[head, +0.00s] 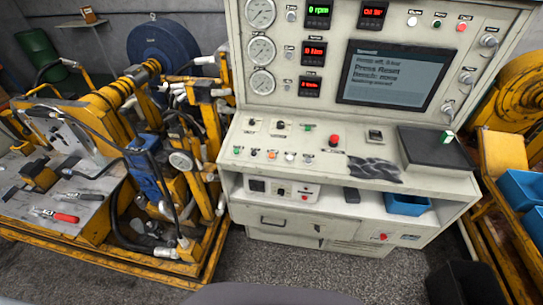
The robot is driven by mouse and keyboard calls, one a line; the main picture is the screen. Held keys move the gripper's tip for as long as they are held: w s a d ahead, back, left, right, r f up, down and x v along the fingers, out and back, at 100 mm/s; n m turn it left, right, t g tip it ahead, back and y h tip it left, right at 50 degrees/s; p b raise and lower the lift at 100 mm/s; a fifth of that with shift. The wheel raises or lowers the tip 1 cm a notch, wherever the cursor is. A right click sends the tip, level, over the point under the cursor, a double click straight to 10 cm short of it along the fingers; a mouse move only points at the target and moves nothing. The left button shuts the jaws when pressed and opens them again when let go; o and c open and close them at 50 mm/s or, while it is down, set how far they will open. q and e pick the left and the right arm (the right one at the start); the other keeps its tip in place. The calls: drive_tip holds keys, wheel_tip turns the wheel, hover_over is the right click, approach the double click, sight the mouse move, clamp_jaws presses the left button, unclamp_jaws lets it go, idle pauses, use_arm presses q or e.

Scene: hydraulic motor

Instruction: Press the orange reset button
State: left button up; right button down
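The orange button (272,155) is a small round cap on the sloped desk of the beige control console (215,170). It sits in the front row of small buttons, with a green button (237,149) to its left and white ones (290,157) to its right. Nothing covers it. The console's screen (387,76) shows several lines of text, one reading "Press Reset". Neither of my grippers shows in the head view.
A larger red button (334,140) stands right of and behind the orange one. A dark crumpled cloth (374,169) and a black box-like object (435,149) lie on the desk's right. A yellow machine (110,110) stands left. Blue bins (407,204) are at right. Grey floor lies in front.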

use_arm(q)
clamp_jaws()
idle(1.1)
